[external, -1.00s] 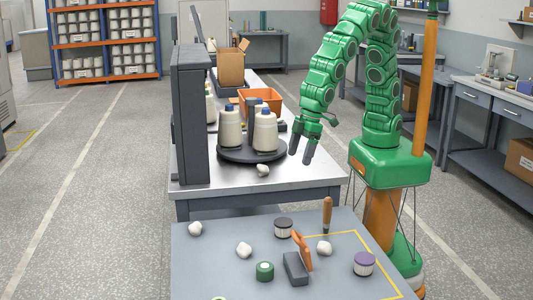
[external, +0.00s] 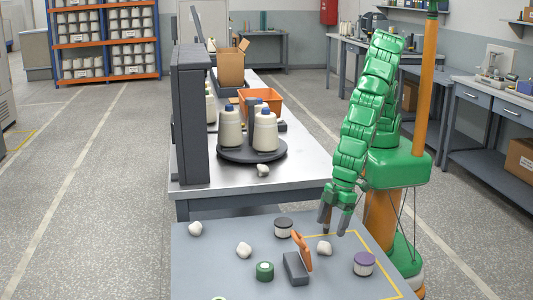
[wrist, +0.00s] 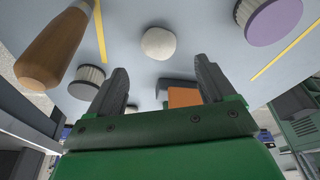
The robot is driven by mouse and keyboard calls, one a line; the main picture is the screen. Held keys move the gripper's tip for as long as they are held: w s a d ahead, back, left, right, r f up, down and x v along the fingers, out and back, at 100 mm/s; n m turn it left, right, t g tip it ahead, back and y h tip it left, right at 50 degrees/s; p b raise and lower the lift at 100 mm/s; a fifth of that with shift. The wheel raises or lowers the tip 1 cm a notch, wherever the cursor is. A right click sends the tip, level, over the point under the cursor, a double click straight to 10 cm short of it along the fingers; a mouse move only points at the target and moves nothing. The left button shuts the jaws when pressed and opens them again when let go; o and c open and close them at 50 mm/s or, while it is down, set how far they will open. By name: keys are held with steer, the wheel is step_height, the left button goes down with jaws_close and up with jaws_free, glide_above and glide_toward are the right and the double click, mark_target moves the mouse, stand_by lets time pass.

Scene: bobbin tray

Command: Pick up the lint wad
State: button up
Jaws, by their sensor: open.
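A whitish lint wad (external: 324,248) lies on the grey front table, left of the yellow tape line. In the wrist view a pale round wad (wrist: 158,43) lies just beyond and between my fingertips. Other similar white wads lie at the table's left (external: 195,229) and left middle (external: 244,250), and one lies on the rear table (external: 263,170). My gripper (external: 334,223) points down over the front table's back right part, close behind the right-hand wad. Its fingers (wrist: 160,75) are apart with nothing between them, and it does not touch the wad.
A wooden-handled tool (wrist: 55,48) stands beside my gripper. A purple-lidded jar (external: 364,264) is right of the wad. The front table's left is mostly clear.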

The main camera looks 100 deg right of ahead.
mark_target(325, 242)
steer(key=shift+x, duration=3.7)
steer(key=shift+d, duration=0.1)
steer(key=c, duration=1.1)
